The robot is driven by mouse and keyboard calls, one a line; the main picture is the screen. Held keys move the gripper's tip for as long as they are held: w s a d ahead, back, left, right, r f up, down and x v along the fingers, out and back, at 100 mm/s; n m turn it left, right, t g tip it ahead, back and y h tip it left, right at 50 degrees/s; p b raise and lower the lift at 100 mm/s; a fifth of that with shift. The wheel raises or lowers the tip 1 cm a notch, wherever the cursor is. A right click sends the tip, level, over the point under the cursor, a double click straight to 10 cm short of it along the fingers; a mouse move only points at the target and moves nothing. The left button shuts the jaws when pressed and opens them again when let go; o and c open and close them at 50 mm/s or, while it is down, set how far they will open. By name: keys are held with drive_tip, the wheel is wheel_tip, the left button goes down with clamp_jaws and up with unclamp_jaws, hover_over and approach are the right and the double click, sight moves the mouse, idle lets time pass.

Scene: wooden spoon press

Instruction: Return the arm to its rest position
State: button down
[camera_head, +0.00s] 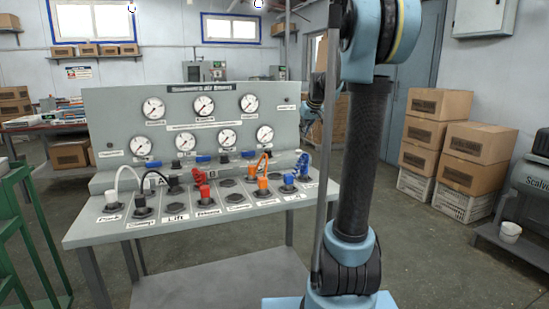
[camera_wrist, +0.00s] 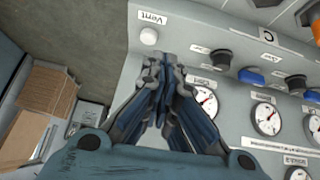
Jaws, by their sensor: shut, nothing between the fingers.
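My gripper (camera_wrist: 163,64) is shut and empty in the wrist view, its blue-grey fingers together. The fingertips show just beside a white round button (camera_wrist: 149,36) labelled "Vent"; I cannot tell whether they touch the panel. My light-blue and black arm (camera_head: 362,160) stands at the right of centre in the head view. Part of its far end shows at the right edge of the gauge panel (camera_head: 165,103), mostly hidden behind the upright link. In the wrist view, pressure gauges (camera_wrist: 266,118) and black knobs (camera_wrist: 222,57) lie right of the fingers.
The bench (camera_head: 85,231) carries plugs and coloured hoses, including a red one (camera_head: 205,192). A green frame (camera_head: 38,240) stands at the left.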

drive_tip(key=s+f+m+g, duration=0.1)
drive_tip(key=s+f, duration=0.7)
drive_tip(key=s, duration=0.7)
drive_tip(key=s+f+m+g+h, duration=0.1)
drive_tip(key=s+f, duration=0.6)
drive_tip(key=s, duration=0.8)
drive_tip(key=s+f+m+g, duration=0.1)
drive_tip(key=s+f+g, duration=0.1)
drive_tip(key=s+f, duration=0.6)
drive_tip(key=s, duration=0.7)
drive_tip(key=shift+s+d+f+g+h, duration=0.15)
drive_tip(key=shift+s+f+g+h, duration=0.15)
drive_tip(key=shift+g+h, duration=0.1)
drive_tip(key=shift+w, duration=0.15)
drive_tip(key=shift+w+f, duration=0.2)
drive_tip(key=shift+w, duration=0.15)
